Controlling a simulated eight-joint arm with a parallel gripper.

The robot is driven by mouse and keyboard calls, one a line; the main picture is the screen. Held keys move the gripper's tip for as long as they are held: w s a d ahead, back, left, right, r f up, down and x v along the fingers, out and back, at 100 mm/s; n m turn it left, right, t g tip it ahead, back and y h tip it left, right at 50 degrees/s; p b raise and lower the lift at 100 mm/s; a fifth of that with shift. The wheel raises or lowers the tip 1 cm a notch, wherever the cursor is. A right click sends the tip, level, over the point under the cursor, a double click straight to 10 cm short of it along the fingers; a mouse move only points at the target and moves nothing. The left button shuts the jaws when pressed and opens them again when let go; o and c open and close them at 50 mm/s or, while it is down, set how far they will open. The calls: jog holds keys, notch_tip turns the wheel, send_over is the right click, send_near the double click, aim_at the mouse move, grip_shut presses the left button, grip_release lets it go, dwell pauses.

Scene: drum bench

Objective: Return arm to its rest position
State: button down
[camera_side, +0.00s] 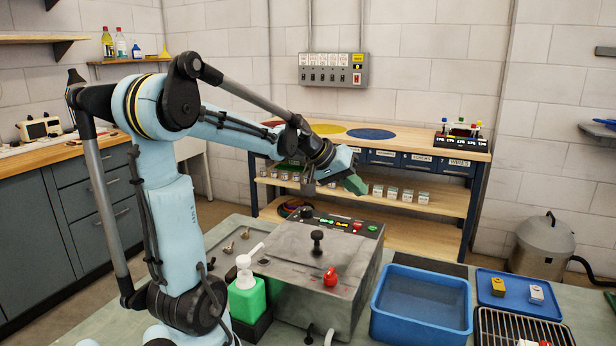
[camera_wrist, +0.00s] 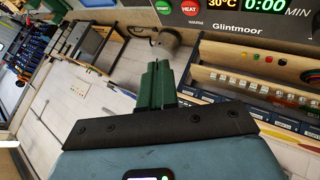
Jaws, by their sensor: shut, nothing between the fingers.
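My gripper (camera_side: 355,184) is raised above the bench, over the grey machine with the lid. It has green fingers and points down and to the right in the side view. In the wrist view my gripper (camera_wrist: 155,84) shows its green fingers pressed together with nothing between them. The gripper touches nothing.
Below stand the grey machine (camera_side: 300,268) with a black knob and red knob, a green bottle (camera_side: 247,298) with a white pump, and a blue tub (camera_side: 421,300). A blue tray (camera_side: 519,294) and wire rack (camera_side: 520,330) lie right. Air around the gripper is clear.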

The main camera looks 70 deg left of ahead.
jog(key=s+d+f+m, duration=0.2)
jog(key=s+d, duration=0.1)
jog(key=d, duration=0.4)
jog(key=s+d+f+m+g, duration=0.1)
jog(key=s+d+m, duration=0.1)
jog(key=d, duration=0.6)
jog(key=s+d+f+m+g, duration=0.1)
jog(key=s+d+f+m, duration=0.1)
jog(key=d, duration=0.5)
jog(key=shift+s+d+f+m, duration=0.35)
jog(key=shift+s+m, duration=0.45)
jog(key=shift+m, duration=0.4)
